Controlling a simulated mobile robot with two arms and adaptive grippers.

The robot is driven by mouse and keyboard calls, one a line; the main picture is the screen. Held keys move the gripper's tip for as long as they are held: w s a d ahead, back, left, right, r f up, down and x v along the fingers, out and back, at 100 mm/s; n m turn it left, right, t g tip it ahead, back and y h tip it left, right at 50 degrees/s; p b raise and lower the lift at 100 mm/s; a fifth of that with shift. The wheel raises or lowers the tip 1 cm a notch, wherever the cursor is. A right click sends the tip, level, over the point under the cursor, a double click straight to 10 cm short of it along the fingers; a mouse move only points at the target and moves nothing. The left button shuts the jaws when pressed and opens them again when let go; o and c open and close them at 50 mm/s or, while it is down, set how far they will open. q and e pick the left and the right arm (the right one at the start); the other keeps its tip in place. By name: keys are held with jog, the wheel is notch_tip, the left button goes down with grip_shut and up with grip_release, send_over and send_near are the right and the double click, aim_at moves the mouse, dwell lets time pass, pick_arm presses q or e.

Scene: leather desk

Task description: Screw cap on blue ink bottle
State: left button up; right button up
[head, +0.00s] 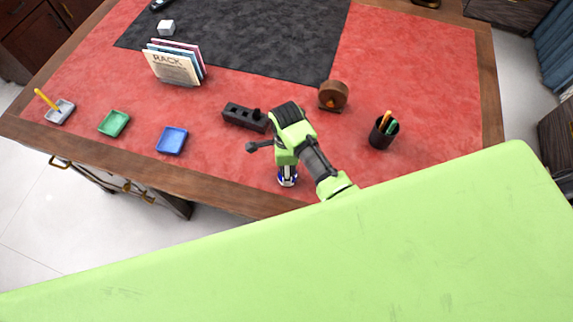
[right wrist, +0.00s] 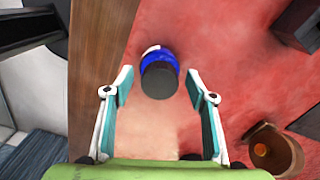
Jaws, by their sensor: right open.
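The blue ink bottle (head: 288,180) stands upright on the red desk top near the front edge, mostly hidden under my right gripper (head: 287,168) in the head view. In the right wrist view the bottle (right wrist: 152,52) shows a blue and white side, with a dark round cap (right wrist: 159,82) over its top. I cannot tell how tightly the cap sits. My right gripper (right wrist: 160,77) is open, with one finger on each side of the cap and a visible gap to both. My left gripper is not in view.
A black block with holes (head: 243,117) lies just behind the bottle. A brown round holder (head: 333,95) and a pen cup (head: 382,135) stand to the right. Blue (head: 172,140) and green (head: 114,123) trays lie left. The wooden front edge (head: 225,192) is close.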

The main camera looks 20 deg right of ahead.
notch_tip(320, 180, up, 12)
dwell(0.5)
